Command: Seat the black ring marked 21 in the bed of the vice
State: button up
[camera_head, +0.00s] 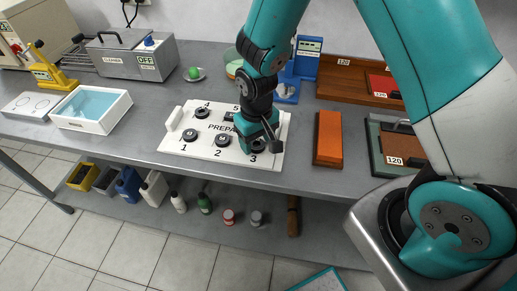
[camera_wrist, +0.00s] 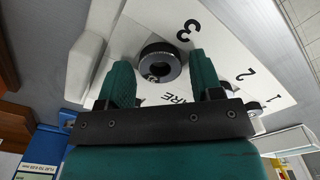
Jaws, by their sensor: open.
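A white board (camera_head: 175,143) marked with numbers 1 to 5 holds several black rings, one near each number. The ring by number 3 (camera_head: 257,147) is partly hidden under my gripper (camera_head: 258,135). In the wrist view this dark ring (camera_wrist: 160,62) shows between the two green fingertips of my open gripper (camera_wrist: 163,72), with gaps at both sides. Marks on its face are too small to read, so I cannot tell which ring is marked 21. A yellow clamp-like device (camera_head: 48,75) at the far left may be the vice.
A blue device (camera_head: 303,62) stands behind. The shelf below holds bottles and bins.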

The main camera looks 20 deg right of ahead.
jog(key=shift+c, duration=0.2)
jog(key=c, duration=0.6)
jog(key=shift+r+p, duration=2.2)
jog(key=shift+r, duration=0.35)
jog(key=shift+c, duration=0.2)
jog(key=shift+f, duration=0.1)
